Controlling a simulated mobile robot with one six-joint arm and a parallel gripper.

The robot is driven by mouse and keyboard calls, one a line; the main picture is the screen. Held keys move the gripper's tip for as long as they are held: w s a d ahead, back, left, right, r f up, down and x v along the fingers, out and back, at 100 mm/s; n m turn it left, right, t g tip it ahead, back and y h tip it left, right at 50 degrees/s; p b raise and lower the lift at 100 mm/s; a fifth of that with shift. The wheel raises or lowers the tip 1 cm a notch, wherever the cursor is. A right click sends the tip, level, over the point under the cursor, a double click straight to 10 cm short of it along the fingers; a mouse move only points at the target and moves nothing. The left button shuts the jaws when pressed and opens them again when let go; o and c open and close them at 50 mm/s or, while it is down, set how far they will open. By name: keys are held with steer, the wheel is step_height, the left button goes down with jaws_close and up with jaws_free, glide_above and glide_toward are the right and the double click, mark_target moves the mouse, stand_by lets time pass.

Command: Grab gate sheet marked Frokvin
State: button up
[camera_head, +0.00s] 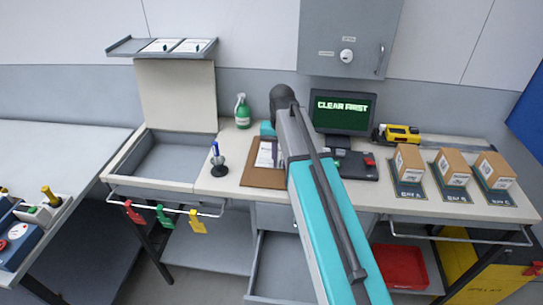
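Two white sheets lie side by side on a grey wall shelf (122,46): a left sheet (158,47) and a right sheet (193,46), each with a small dark item on it. Another paper (264,153) lies on a brown clipboard (256,178) on the bench, partly hidden by my arm. The print on all of these is too small to read, so I cannot tell which is marked Frokvin. My teal and grey arm crosses the middle of the view. My gripper is not visible.
The bench holds a pen stand (219,168), a green spray bottle (242,112), a monitor (343,113) reading "CLEAR FIRST", a yellow device (398,134) and three cardboard boxes, including a left one (408,161). Coloured tags hang from the front rail. A drawer (275,270) below stands open.

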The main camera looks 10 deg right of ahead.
jaws_close()
steer(key=shift+r, duration=0.2)
